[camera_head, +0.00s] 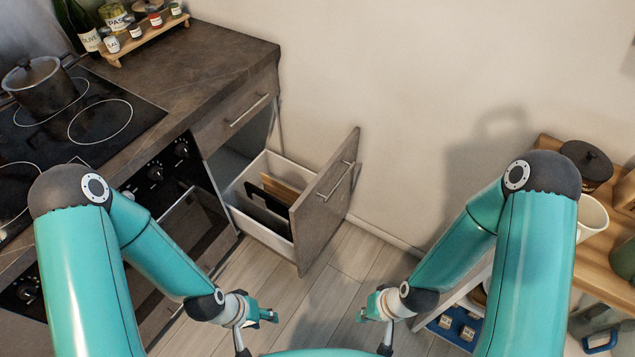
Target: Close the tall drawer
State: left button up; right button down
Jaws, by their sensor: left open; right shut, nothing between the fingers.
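The tall drawer (322,206) is pulled out from the lower part of the kitchen counter. It has a grey-brown front with a metal bar handle (335,181) and a white inside with upright boards in it. My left gripper (272,316) is open and empty, in front of the drawer and apart from it. My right gripper (362,315) is shut with nothing seen in it, to the right of the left gripper and also apart from the drawer.
A shallower drawer (236,112) above is shut. The oven (180,225) stands left of the open drawer. A wooden shelf unit (605,262) with pots and cups stands at the right. Bare wall is behind, and floor (345,262) is clear between.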

aim_at(319, 202)
jog(key=u, duration=0.6)
jog(key=i, duration=0.7)
jog(key=z, duration=0.1)
